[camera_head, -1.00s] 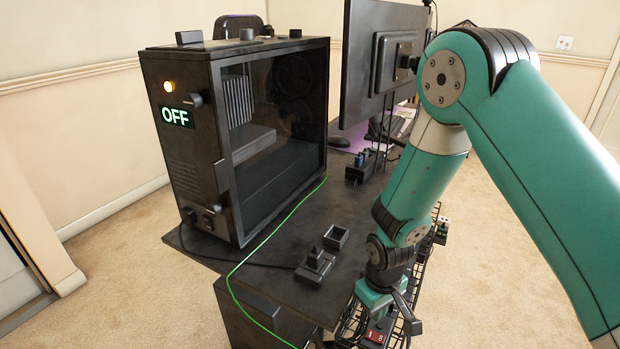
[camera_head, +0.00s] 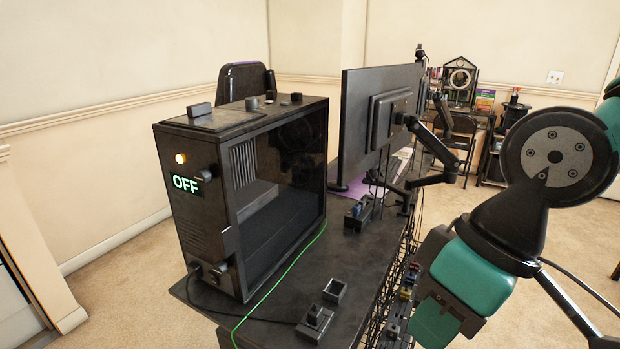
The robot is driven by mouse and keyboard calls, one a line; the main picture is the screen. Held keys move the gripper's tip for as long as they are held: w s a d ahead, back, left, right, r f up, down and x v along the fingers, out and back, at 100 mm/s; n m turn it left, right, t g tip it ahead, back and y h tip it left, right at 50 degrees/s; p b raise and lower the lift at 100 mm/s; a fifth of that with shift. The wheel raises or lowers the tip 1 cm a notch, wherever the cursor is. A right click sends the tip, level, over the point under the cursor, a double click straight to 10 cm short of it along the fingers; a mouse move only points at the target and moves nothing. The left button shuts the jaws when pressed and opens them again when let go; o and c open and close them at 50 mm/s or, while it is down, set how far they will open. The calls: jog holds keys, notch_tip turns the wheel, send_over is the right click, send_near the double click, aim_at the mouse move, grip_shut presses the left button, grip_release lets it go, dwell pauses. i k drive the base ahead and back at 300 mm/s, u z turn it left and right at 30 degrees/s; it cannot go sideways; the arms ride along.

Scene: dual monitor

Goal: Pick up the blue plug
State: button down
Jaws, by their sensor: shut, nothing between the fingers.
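Small blue parts (camera_head: 357,209) show on a dark block on the desk behind the monitor. Another small bluish piece (camera_head: 411,277) shows among the coloured plugs along the rack at the desk's right edge. Both are too small for me to tell which is the blue plug. My gripper (camera_head: 440,318) is at the lower right, right of the rack and apart from both pieces. It is shut and empty; its fingertips are hard to make out.
A black PC case (camera_head: 205,245) with an "OFF" display stands on the left of the desk. The monitor (camera_head: 375,120) stands behind on a black arm. Two small dark blocks (camera_head: 316,317) lie near the front. A green cable (camera_head: 290,268) crosses the desk.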

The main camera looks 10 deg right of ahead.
aim_at(409, 279)
jog(key=u, duration=0.85)
jog(key=k, duration=0.9)
jog(key=z, duration=1.1)
jog(key=i, duration=0.5)
jog(key=u, duration=0.05)
